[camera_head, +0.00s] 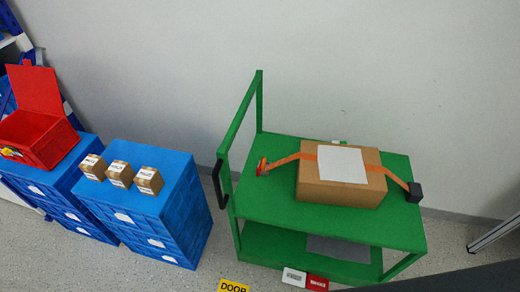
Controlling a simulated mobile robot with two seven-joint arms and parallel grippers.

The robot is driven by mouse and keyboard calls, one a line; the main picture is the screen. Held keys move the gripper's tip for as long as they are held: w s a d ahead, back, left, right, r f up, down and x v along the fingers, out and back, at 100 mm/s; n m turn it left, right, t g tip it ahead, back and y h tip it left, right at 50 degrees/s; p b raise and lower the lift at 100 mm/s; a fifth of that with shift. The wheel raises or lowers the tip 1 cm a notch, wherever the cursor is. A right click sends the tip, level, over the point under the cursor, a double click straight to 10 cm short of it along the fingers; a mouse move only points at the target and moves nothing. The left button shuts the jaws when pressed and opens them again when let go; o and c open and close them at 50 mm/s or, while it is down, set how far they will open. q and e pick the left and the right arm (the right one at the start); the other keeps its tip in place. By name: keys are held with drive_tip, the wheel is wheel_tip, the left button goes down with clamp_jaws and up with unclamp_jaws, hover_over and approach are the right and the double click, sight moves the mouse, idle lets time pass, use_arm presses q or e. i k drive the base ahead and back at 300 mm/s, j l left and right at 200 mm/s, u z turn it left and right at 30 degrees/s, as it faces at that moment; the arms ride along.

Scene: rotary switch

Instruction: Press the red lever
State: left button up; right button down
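I cannot single out a red lever with certainty. A small red-orange piece (262,166) stands at the left end of an orange strap on the green cart; its shape is too small to make out. A red block with white lettering (317,283) shows at the bottom edge, beside a white block with lettering (294,277). A yellow sign reading DOOR (233,286) is left of them, cut off by the frame. Neither of my grippers is in view.
The green cart (270,208) carries a strapped cardboard box (315,188). Blue crates (185,215) with small cartons (120,173) stand left, and a red open bin (38,140) is at far left. A grey wall is behind. Grey floor shows between crates and cart.

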sight(258, 170)
drive_tip(key=i+j, duration=0.2)
drive_tip(key=i, duration=0.2)
drive_tip(key=i+j+z, duration=0.1)
drive_tip(key=i, duration=0.35)
drive_tip(key=j, duration=0.1)
